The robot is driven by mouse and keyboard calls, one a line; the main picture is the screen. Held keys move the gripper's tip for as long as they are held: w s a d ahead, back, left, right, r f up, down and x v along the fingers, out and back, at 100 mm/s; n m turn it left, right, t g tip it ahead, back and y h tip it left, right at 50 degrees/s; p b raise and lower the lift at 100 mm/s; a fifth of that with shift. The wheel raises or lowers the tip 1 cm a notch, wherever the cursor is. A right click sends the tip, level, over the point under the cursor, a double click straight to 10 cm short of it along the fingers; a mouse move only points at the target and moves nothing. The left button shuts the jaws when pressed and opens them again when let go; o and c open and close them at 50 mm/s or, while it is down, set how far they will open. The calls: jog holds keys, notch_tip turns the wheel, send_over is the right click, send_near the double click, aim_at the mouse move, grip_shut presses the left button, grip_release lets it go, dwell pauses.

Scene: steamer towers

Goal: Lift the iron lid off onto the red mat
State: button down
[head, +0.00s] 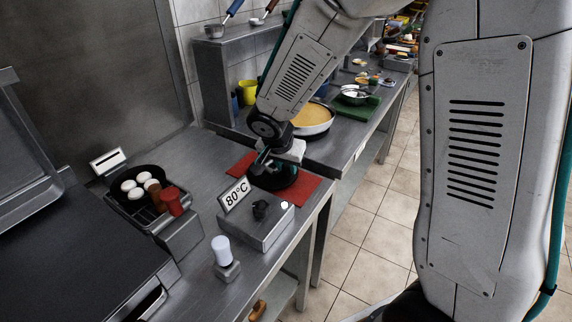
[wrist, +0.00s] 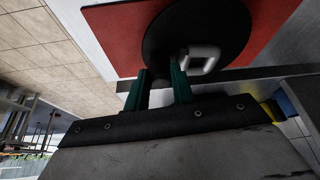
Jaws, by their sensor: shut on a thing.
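The red mat (head: 308,187) lies on the metal counter at the middle of the head view; it also fills the top of the wrist view (wrist: 113,35). The iron lid (head: 285,187), a dark round disc, is over the mat's middle. In the wrist view the lid (wrist: 232,25) shows its pale loop handle (wrist: 201,60) near the fingers. My gripper (head: 265,166) is shut on the lid; its teal fingers (wrist: 162,78) are at the handle. I cannot tell whether the lid touches the mat or hangs just above it.
A pan with yellow contents (head: 315,118) is behind on the adjoining counter.

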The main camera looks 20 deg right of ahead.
jog(key=shift+f, duration=0.4)
jog(key=c, duration=1.4)
grip_release()
jog(key=shift+c, duration=0.2)
jog(key=shift+s+d, duration=0.15)
jog(key=shift+r, duration=0.25)
notch_tip(320, 180, up, 6)
jog(key=a, duration=0.2)
jog(key=shift+s+a, duration=0.4)
jog(key=shift+s, duration=0.05)
jog(key=shift+f, duration=0.1)
dwell(0.3)
